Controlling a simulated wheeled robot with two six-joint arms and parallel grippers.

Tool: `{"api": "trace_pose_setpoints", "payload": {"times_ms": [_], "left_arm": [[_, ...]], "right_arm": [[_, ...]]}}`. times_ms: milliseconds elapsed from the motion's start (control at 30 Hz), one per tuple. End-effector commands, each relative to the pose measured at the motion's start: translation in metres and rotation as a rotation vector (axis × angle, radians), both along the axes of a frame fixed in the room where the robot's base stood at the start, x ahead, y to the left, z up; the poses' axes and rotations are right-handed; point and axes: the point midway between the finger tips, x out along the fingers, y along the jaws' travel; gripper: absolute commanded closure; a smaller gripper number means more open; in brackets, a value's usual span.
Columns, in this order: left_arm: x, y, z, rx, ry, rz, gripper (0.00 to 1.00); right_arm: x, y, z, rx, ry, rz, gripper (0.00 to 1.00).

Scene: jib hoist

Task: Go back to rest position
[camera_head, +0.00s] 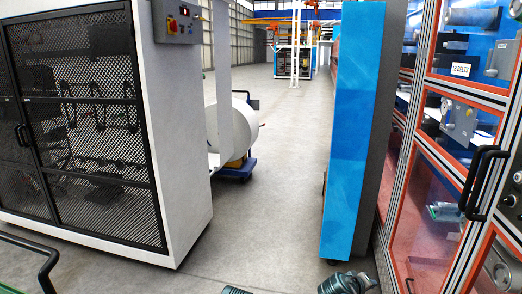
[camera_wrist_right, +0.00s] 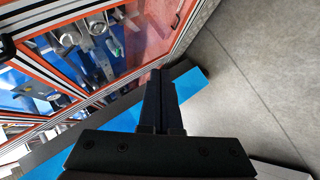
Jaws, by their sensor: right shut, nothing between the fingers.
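My right gripper (camera_wrist_right: 160,78) shows in the right wrist view. Its dark fingers are together with nothing between them, and they point towards the lower edge of a glass-fronted cabinet (camera_wrist_right: 90,55) with orange-red frames. A bright blue panel (camera_wrist_right: 188,84) passes behind the fingers. I cannot tell whether the fingers touch anything. My left gripper is in neither view. No jib hoist part can be made out for certain.
In the head view, a white machine with a black mesh door (camera_head: 85,130) stands left. A tall blue panel (camera_head: 352,130) and the orange-framed cabinet (camera_head: 433,200) stand right. Between them the grey floor (camera_head: 285,150) is open. A white roll (camera_head: 240,125) sits on a blue cart (camera_head: 237,171).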

Motion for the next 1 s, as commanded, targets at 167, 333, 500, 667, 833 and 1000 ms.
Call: {"api": "trace_pose_setpoints", "payload": {"times_ms": [167,333,500,667,833,1000], "left_arm": [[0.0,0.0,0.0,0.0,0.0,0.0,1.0],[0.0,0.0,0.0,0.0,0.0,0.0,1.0],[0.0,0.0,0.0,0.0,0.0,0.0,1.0],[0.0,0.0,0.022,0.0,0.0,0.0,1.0],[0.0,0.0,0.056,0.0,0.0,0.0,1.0],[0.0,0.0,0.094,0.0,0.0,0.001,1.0]], "right_arm": [[-0.03,0.112,-0.057,0.307,0.189,0.001,1.0],[-0.071,0.194,-0.086,0.496,0.38,0.02,1.0],[-0.111,0.255,-0.097,0.621,0.552,0.051,1.0],[-0.136,0.284,-0.077,0.68,0.653,0.068,1.0],[-0.135,0.283,-0.043,0.678,0.648,0.067,1.0],[-0.134,0.283,-0.006,0.678,0.647,0.067,1.0]]}}
